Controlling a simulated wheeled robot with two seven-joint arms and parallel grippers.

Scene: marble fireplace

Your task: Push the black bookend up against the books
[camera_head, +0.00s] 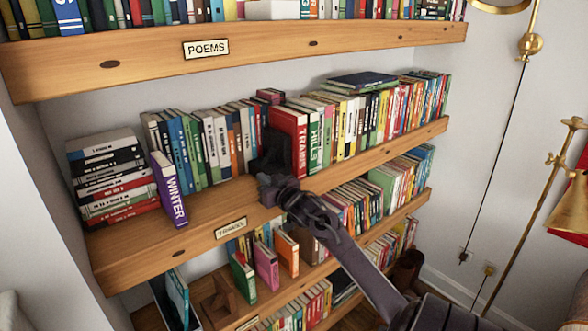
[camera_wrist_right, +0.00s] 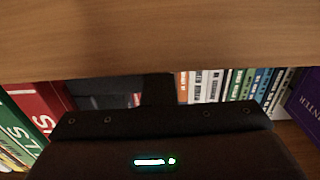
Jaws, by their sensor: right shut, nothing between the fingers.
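The black bookend (camera_head: 276,147) stands upright on the middle shelf (camera_head: 160,243), just left of the red TRAINS book (camera_head: 300,140). From here I cannot tell whether it touches that book. My right gripper (camera_head: 267,184) is shut and empty, low over the shelf in front of the bookend. It hides the bookend's lower part. In the right wrist view, which is upside down, the shut fingers (camera_wrist_right: 158,88) show dark in the middle. The red book (camera_wrist_right: 38,108) is at the left there, with a dark shape beside it that may be the bookend. My left gripper is not in view.
A row of books (camera_head: 195,145) stands left of the bookend. The purple WINTER book (camera_head: 168,190) leans by a lying stack (camera_head: 110,185) at the far left. The POEMS shelf (camera_head: 290,50) is above, and a lower shelf with books is below. A brass lamp (camera_head: 570,205) stands right.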

